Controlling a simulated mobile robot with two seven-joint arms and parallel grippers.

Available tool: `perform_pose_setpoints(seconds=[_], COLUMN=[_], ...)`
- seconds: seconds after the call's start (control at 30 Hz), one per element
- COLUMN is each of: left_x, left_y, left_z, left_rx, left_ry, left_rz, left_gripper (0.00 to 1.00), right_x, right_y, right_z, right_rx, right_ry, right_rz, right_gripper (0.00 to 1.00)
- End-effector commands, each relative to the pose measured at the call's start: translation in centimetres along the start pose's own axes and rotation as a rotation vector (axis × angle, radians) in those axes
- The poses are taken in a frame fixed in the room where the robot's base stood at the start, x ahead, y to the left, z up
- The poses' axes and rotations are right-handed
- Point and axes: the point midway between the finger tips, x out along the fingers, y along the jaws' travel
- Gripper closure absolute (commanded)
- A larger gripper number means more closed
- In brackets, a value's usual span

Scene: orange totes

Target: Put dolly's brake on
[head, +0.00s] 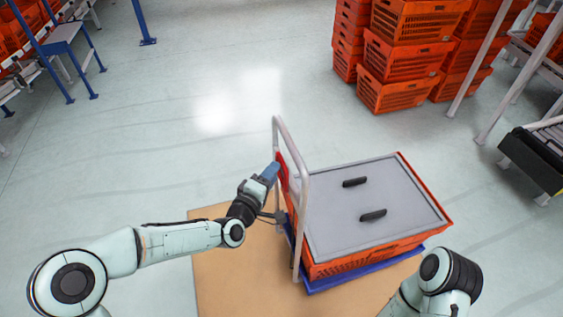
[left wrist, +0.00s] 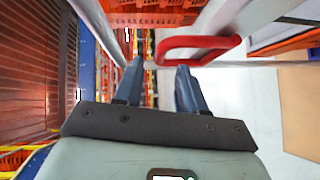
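The dolly has a blue base (head: 365,272) and an upright white handle frame (head: 303,210) at its left end. A red brake lever (head: 283,172) is on the frame, partly hidden by my left gripper (head: 273,171). In the left wrist view the lever is a red loop (left wrist: 200,41) just beyond the fingertips. Its left end lies between the blue fingers of my left gripper (left wrist: 160,67) in the picture; contact cannot be told. The fingers are apart. My right arm shows at the lower right of the head view, its gripper out of view.
An orange tote (head: 375,247) with a grey lid (head: 345,220) and two black handles rides on the dolly. A brown floor patch (head: 225,270) lies underneath. Stacked orange totes (head: 400,60) stand behind. Racks flank both sides. The floor left of the dolly is clear.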

Motion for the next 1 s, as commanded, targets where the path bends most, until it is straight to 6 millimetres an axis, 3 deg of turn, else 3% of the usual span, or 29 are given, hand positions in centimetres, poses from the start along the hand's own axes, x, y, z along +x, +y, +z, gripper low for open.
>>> perform_pose_setpoints(seconds=[0.1,0.3,0.5,0.8,0.83,0.93,1.0], left_x=[2.6,5.5,6.8,7.0,7.0,7.0,7.0], left_y=[0.0,-0.1,-0.1,-0.1,-0.1,-0.1,-0.1], left_z=[0.1,0.1,0.0,0.0,0.0,0.0,0.0], left_rx=[-0.003,-0.002,0.0,0.001,0.001,0.0,0.0], left_ry=[-0.001,0.0,0.0,0.0,0.0,0.0,0.0], left_rz=[0.001,0.0,-0.002,-0.002,-0.002,-0.002,-0.002], left_gripper=[0.6,0.6,0.6,0.6,0.67,0.99,1.0], right_x=[0.1,0.2,0.2,0.2,0.2,0.2,0.2], right_y=[0.1,0.1,0.1,0.1,0.1,0.1,0.1], right_z=[-0.2,-0.3,-0.4,-0.4,-0.4,-0.4,-0.4], right_rx=[0.001,0.001,0.001,0.001,0.001,0.001,0.001], right_ry=[0.005,0.009,0.01,0.01,0.01,0.01,0.01], right_rz=[0.0,0.0,0.0,0.0,0.0,0.0,0.0], right_gripper=[0.32,0.32,0.32,0.32,0.32,0.32,0.32])
